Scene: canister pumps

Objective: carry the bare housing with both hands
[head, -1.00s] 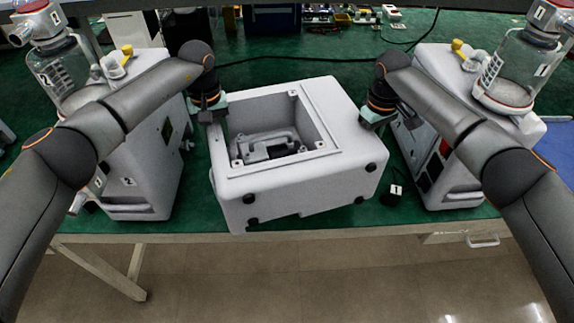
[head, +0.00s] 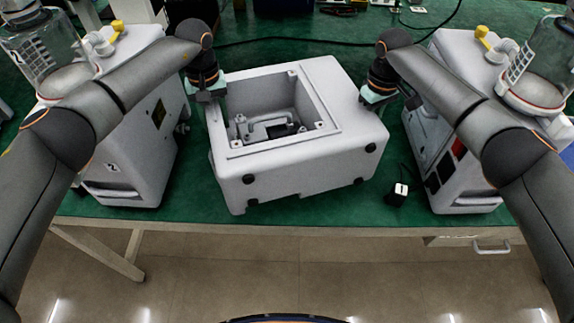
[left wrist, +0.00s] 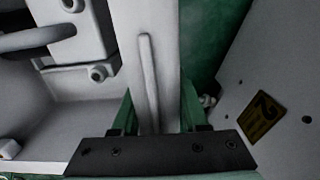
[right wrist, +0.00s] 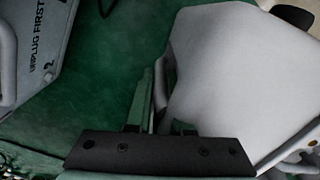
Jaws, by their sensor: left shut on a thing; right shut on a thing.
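The bare housing (head: 290,165) is a pale grey-white box with a rectangular opening on top, a handle-like part inside and dark feet on its front face. My left gripper (head: 211,92) is shut on its left wall; the left wrist view shows the wall (left wrist: 150,60) between the fingers (left wrist: 157,115). My right gripper (head: 377,95) is at its far right side; in the right wrist view the fingers (right wrist: 160,110) close at the edge of the pale body (right wrist: 215,70). Whether the underside touches the bench is hard to tell.
A canister pump (head: 135,140) stands left of the housing and another (head: 455,150) stands right, each with a clear canister. A dark cable crosses behind the housing.

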